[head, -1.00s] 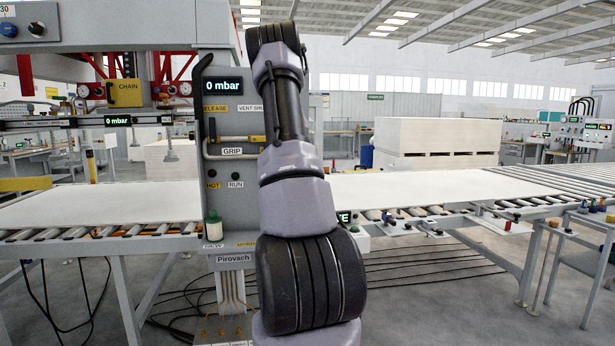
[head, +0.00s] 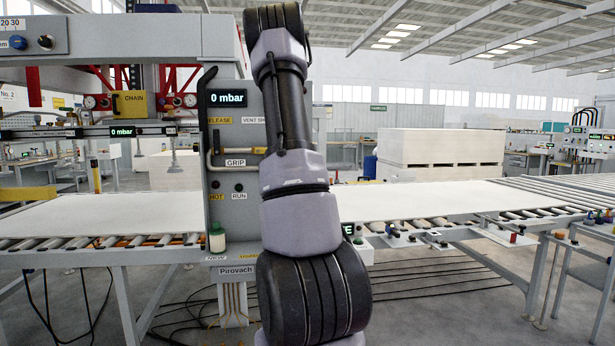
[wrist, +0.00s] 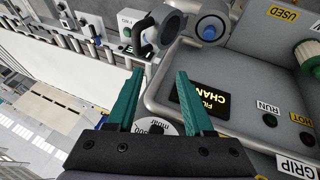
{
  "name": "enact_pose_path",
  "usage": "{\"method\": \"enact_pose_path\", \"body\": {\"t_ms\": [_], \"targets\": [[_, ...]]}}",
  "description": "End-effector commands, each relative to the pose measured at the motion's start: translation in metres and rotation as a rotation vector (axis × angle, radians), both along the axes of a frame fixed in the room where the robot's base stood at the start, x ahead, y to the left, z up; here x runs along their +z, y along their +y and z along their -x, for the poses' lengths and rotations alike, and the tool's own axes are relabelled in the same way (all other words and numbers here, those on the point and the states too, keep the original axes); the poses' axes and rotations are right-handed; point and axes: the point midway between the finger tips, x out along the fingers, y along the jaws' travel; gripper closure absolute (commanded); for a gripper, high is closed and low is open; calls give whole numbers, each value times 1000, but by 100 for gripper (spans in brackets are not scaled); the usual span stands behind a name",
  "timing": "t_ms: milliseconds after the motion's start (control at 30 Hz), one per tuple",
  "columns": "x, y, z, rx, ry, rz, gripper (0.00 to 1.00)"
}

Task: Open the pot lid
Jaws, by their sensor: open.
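My gripper (wrist: 160,75) is open and empty in the wrist view, its two teal fingers apart. Just beyond the fingertips is a grey round housing with a ring-shaped end (wrist: 167,30). Beside it is a pale round part with a blue centre (wrist: 210,28). One of these may be the pot with its lid; I cannot tell which. A white dial marked mbar (wrist: 155,127) shows between the fingers. In the head view my arm hides part of the grey control column (head: 235,205), and the gripper is not visible there.
Roller conveyors with white boards (head: 430,202) flank the column. Cables lie on the floor.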

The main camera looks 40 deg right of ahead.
Motion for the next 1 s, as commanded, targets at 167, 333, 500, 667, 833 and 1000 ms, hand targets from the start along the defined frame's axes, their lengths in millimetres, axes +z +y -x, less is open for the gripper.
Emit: {"method": "enact_pose_path", "body": {"t_ms": [167, 333, 500, 667, 833, 1000], "targets": [[6, 3, 2, -1, 0, -1, 48], [6, 3, 2, -2, 1, 0, 48], [13, 14, 2, 3, -17, -12, 100], [40, 78, 11, 25, -100, -84, 100], [74, 181, 39, 69, -211, -205, 100], [92, 271, 81, 118, -286, -311, 100]]}}
